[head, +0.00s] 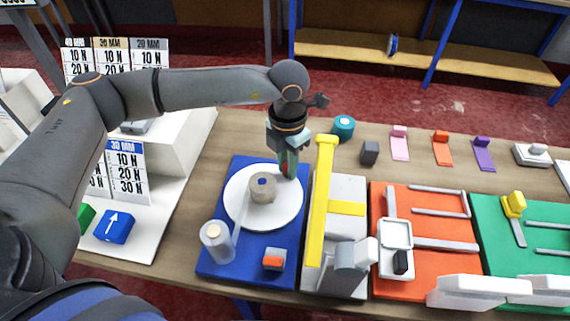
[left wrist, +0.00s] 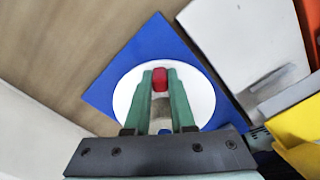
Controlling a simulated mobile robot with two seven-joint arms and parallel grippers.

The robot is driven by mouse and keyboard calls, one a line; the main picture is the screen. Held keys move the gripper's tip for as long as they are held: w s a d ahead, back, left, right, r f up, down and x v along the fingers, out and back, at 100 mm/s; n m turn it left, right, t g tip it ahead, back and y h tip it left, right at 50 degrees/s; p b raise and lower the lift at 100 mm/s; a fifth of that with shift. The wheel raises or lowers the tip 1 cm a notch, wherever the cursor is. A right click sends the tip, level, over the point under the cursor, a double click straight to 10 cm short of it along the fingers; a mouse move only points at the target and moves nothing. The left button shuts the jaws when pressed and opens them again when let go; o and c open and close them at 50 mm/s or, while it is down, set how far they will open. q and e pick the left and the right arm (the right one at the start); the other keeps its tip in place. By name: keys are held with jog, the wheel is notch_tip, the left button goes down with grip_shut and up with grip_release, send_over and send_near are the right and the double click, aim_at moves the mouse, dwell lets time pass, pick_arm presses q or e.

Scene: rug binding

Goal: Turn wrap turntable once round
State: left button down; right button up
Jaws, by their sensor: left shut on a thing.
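The wrap turntable is a white disc (head: 280,211) on a blue base plate (head: 213,258); the disc also shows in the left wrist view (left wrist: 125,98). A beige roll (head: 263,187) sits at its middle. A red handle (left wrist: 160,79) stands near the disc's rim, at the far right side in the head view. My left gripper (head: 287,171) reaches down over that rim, and its green fingers (left wrist: 160,88) are shut on the red handle. The fingers partly hide the roll in the left wrist view. My right gripper is not in view.
A pale cylinder (head: 216,243) and a small block with an orange top (head: 273,260) stand at the blue plate's front corners. A grey station with a yellow bar (head: 322,195) stands close on the right. An orange board (head: 432,262) lies beyond it. Price signs (head: 126,168) stand left.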

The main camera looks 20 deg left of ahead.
pick_arm(q)
jog(key=shift+d+r+m, duration=0.1)
jog(key=shift+d+m, duration=0.05)
jog(key=shift+m, duration=0.15)
dwell(0.4)
jog(key=c, duration=0.8)
grip_release()
jog(key=shift+o, duration=0.2)
notch_tip(320, 180, up, 12)
jog(key=shift+r+b, duration=0.2)
jog(key=shift+b, duration=0.25)
